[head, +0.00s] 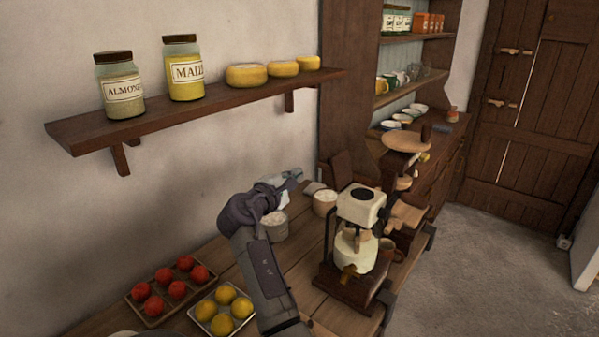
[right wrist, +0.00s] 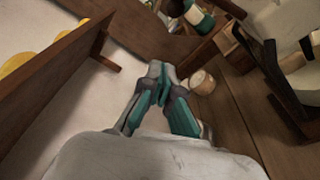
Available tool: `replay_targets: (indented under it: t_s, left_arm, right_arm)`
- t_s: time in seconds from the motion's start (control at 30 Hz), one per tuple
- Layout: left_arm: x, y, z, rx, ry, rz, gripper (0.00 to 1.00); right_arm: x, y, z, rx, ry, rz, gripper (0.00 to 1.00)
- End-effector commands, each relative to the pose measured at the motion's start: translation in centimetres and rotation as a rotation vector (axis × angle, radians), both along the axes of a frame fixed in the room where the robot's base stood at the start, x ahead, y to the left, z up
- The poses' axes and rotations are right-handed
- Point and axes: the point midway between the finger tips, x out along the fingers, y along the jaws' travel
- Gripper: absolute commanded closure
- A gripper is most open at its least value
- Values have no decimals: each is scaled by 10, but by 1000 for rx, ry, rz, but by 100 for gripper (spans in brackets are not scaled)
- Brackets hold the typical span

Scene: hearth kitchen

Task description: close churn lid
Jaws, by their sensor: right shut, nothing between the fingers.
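A cream machine (head: 360,208) on a dark wooden base (head: 350,288) stands at the right end of the table, and I take it for the churn. Its squarish top carries a dark round spot; I cannot tell whether this is an opening or part of a lid. Below are a rounded cream body and a brass-coloured fitting. Part of the machine shows at the right edge of the right wrist view (right wrist: 285,28). My right gripper (head: 294,178) is shut and empty, left of the machine and apart from it. It also shows in the right wrist view (right wrist: 160,72). My left gripper is out of view.
Two pale pots (head: 274,226) (head: 325,202) stand near my right gripper. Trays of red fruit (head: 152,317) and yellow fruit (head: 199,325) lie at the front left. A wall shelf (head: 180,113) with jars hangs above. A round wooden disc (head: 405,141) shows behind the machine.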

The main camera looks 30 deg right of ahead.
Motion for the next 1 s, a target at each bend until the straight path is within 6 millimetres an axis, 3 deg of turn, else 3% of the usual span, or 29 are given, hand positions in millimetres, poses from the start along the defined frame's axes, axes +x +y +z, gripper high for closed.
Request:
replay_targets:
  t_s: [0.2,0.47,0.7,1.0]
  left_arm:
    - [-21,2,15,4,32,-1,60]
    - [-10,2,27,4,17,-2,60]
    - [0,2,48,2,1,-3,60]
    - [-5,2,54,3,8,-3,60]
  right_arm:
    - [22,-38,1,0,1,-2,100]
    - [43,-74,-2,2,-1,-2,100]
    - [17,-76,8,5,-3,0,100]
    - [6,-78,9,3,-2,0,100]
